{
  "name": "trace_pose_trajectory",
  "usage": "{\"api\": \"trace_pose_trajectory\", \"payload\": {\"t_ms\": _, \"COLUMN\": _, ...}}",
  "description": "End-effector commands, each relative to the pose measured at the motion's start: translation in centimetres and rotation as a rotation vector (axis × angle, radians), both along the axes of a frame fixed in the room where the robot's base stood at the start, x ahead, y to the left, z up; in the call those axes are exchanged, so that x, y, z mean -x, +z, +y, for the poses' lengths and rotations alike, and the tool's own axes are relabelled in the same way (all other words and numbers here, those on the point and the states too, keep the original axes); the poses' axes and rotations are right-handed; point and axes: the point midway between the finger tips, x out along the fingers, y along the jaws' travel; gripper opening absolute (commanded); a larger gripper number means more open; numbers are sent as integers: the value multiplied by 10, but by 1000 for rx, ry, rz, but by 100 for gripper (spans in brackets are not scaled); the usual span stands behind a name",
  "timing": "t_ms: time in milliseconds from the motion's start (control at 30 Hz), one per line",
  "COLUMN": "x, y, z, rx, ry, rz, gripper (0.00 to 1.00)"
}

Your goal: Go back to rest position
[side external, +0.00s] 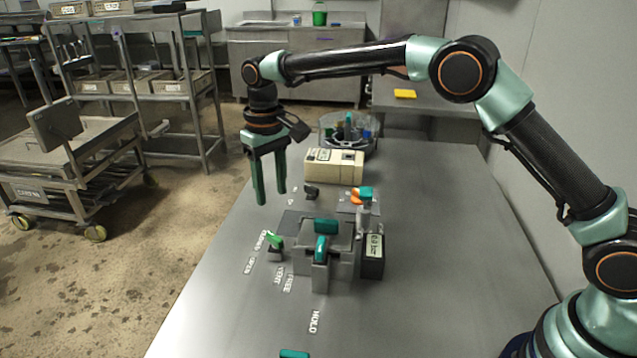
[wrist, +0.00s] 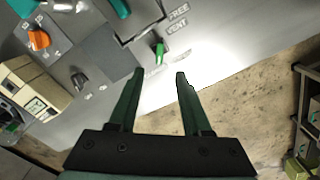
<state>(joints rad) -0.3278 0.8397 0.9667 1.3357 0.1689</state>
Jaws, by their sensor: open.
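My gripper (side external: 262,200) points down with its two green fingers apart and nothing between them. In the side external view it hangs over the left edge of the steel table (side external: 440,250), to the left of the fixture. In the wrist view the gripper (wrist: 158,74) is also open and empty. The grey fixture (side external: 340,258) has teal handles (side external: 326,226) on top. A green lever (side external: 275,240) stands at its left, near the labels on the table; this lever also shows in the wrist view (wrist: 159,48), just beyond the fingertips and apart from them.
A beige box (side external: 334,166) and a round clear container (side external: 348,132) stand behind the fixture. A dark display block (side external: 373,256) and an orange-and-teal knob (side external: 361,194) are at its right. A cart (side external: 75,160) stands on the floor at left. The table's right side is clear.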

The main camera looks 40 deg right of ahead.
Motion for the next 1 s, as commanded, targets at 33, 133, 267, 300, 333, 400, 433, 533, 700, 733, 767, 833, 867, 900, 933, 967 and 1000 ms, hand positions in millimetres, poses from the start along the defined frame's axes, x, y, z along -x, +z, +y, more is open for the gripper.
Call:
{"api": "trace_pose_trajectory", "payload": {"t_ms": 33, "x": 0, "y": 2, "z": 0, "rx": 0, "ry": 0, "rz": -1, "gripper": 49}}
{"api": "trace_pose_trajectory", "payload": {"t_ms": 133, "x": 0, "y": 3, "z": 0, "rx": 0, "ry": 0, "rz": -1, "gripper": 49}}
{"api": "trace_pose_trajectory", "payload": {"t_ms": 267, "x": 0, "y": 3, "z": 0, "rx": 0, "ry": 0, "rz": -1, "gripper": 49}}
{"api": "trace_pose_trajectory", "payload": {"t_ms": 300, "x": 0, "y": 3, "z": 0, "rx": 0, "ry": 0, "rz": -1, "gripper": 49}}
{"api": "trace_pose_trajectory", "payload": {"t_ms": 333, "x": 0, "y": 3, "z": 0, "rx": 0, "ry": 0, "rz": -1, "gripper": 49}}
{"api": "trace_pose_trajectory", "payload": {"t_ms": 400, "x": 0, "y": 3, "z": 0, "rx": 0, "ry": 0, "rz": -1, "gripper": 49}}
{"api": "trace_pose_trajectory", "payload": {"t_ms": 433, "x": 0, "y": 3, "z": 0, "rx": 0, "ry": 0, "rz": -1, "gripper": 49}}
{"api": "trace_pose_trajectory", "payload": {"t_ms": 533, "x": 0, "y": 7, "z": -2, "rx": -2, "ry": -2, "rz": -6, "gripper": 49}}
{"api": "trace_pose_trajectory", "payload": {"t_ms": 700, "x": 8, "y": 34, "z": -20, "rx": -14, "ry": -17, "rz": -45, "gripper": 49}}
{"api": "trace_pose_trajectory", "payload": {"t_ms": 733, "x": 12, "y": 42, "z": -25, "rx": -17, "ry": -20, "rz": -56, "gripper": 49}}
{"api": "trace_pose_trajectory", "payload": {"t_ms": 767, "x": 15, "y": 49, "z": -31, "rx": -21, "ry": -24, "rz": -68, "gripper": 49}}
{"api": "trace_pose_trajectory", "payload": {"t_ms": 833, "x": 25, "y": 66, "z": -44, "rx": -28, "ry": -34, "rz": -97, "gripper": 49}}
{"api": "trace_pose_trajectory", "payload": {"t_ms": 867, "x": 30, "y": 72, "z": -50, "rx": -31, "ry": -38, "rz": -110, "gripper": 49}}
{"api": "trace_pose_trajectory", "payload": {"t_ms": 900, "x": 36, "y": 80, "z": -57, "rx": -34, "ry": -44, "rz": -125, "gripper": 49}}
{"api": "trace_pose_trajectory", "payload": {"t_ms": 933, "x": 42, "y": 86, "z": -63, "rx": -36, "ry": -48, "rz": -138, "gripper": 49}}
{"api": "trace_pose_trajectory", "payload": {"t_ms": 967, "x": 47, "y": 91, "z": -68, "rx": -38, "ry": -51, "rz": -150, "gripper": 49}}
{"api": "trace_pose_trajectory", "payload": {"t_ms": 1000, "x": 55, "y": 98, "z": -76, "rx": -41, "ry": -56, "rz": -167, "gripper": 49}}
